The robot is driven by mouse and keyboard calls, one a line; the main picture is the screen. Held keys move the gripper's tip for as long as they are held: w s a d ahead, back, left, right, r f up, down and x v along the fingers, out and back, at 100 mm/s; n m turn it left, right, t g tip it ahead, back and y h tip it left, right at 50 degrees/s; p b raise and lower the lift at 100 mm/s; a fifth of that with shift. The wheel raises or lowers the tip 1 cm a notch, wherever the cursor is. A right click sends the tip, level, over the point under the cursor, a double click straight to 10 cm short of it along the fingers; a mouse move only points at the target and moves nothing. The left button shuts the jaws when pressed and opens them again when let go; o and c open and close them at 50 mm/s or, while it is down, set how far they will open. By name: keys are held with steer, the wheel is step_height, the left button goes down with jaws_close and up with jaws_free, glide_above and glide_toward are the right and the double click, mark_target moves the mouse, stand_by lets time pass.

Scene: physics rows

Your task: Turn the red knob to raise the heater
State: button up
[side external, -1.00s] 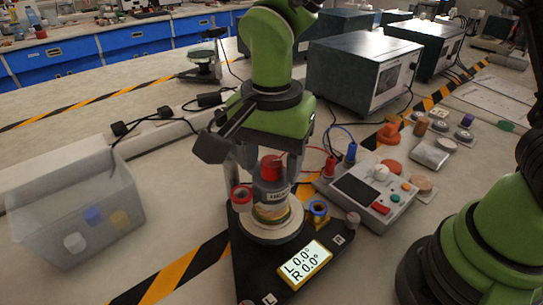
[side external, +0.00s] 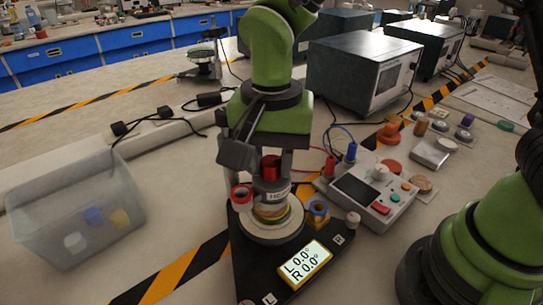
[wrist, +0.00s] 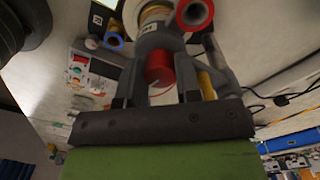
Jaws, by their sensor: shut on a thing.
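The red knob (side external: 271,168) tops a grey upright unit with a partly visible label (side external: 273,195), on a round pale base (side external: 272,236). My gripper (side external: 270,173) points down over it, shut on the red knob, with a finger on each side. In the wrist view the red knob (wrist: 159,68) sits between the fingers of my gripper (wrist: 160,82). The display (side external: 305,264) in front reads L 0.0° and R 0.0°. The exact finger contact is partly hidden.
A red ring (side external: 241,197) and a blue-topped yellow ring (side external: 319,211) stand close to the unit. A control box (side external: 372,195) with wires is to the right. A translucent bin (side external: 75,215) with several small blocks stands at the left.

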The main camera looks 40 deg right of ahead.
mark_target(271, 161)
steer(key=n, duration=0.5)
steer(key=shift+n, duration=0.3)
steer(key=n, duration=0.5)
steer(key=shift+r, duration=0.1)
steer(key=n, duration=0.5)
steer(key=shift+n, duration=2.6)
steer(key=o, duration=0.9)
step_height(271, 161, up, 10)
steer(key=shift+f, duration=0.1)
